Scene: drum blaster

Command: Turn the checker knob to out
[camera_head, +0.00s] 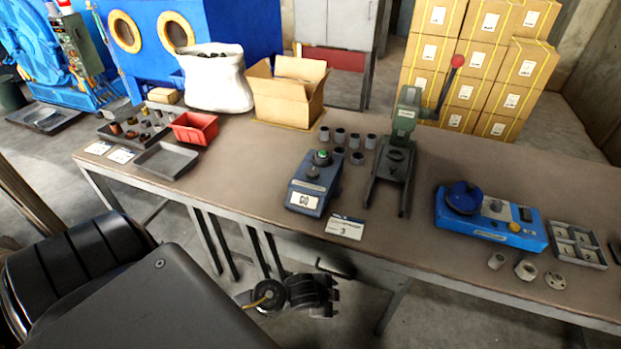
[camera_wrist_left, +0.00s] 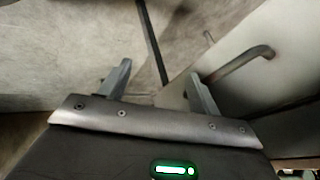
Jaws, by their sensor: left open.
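A small blue-grey box (camera_head: 305,196) with a white "GO" label stands near the front edge of the table in the head view. It has a dark round knob and a green button (camera_head: 321,155) on top. A brighter blue device (camera_head: 508,226) with a round dark-blue top part stands further right. I cannot tell which of the two is the checker, nor read a knob setting. My left gripper (camera_wrist_left: 158,72) is open and empty in the left wrist view, its fingers apart over the floor. No device shows there. My right gripper is not in view.
A lever press (camera_head: 401,140) stands behind the box, with several grey cups beside it. A card marked 3 (camera_head: 345,227) lies in front. A cardboard box (camera_head: 287,94), white sack (camera_head: 216,77) and red bin (camera_head: 194,128) are left. A compartment tray (camera_head: 562,229) is right.

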